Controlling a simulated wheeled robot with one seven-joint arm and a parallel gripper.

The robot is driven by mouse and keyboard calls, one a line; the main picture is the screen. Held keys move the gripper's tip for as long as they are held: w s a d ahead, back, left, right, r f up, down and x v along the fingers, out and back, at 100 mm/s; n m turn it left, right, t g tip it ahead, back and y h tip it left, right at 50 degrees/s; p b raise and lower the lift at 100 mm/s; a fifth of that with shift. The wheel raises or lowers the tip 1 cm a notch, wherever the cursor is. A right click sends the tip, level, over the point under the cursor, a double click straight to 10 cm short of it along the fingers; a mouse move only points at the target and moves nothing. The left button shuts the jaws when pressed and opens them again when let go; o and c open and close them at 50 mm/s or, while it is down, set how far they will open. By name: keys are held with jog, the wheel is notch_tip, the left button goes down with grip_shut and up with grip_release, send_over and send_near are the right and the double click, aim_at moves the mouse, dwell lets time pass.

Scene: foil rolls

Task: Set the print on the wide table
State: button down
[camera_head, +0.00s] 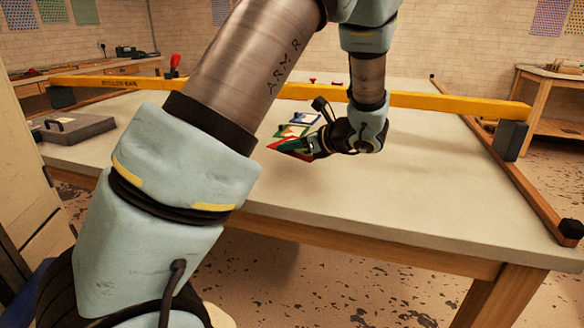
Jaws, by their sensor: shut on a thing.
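The wide table (420,215) has a pale top and wooden sides and fills the middle of the view. My gripper (309,147) is over the table, pointing left, shut on a red-edged print (284,146) with green on it. The print looks tilted. Part of it is hidden by the jaws, and I cannot tell whether it touches the tabletop. Behind it are a green-edged print (291,131) and a blue-edged print (303,118), both seeming to lie on the table.
A yellow bar (455,103) spans the table on dark end blocks (510,140), behind my gripper. A wooden rail (520,180) runs along the right edge. A grey flat case (77,128) lies at the left. The front right tabletop is clear.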

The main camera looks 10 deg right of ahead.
aim_at(289, 178)
jog(key=shift+f, duration=3.45)
jog(key=shift+f, duration=0.15)
jog(key=c, duration=0.8)
grip_release()
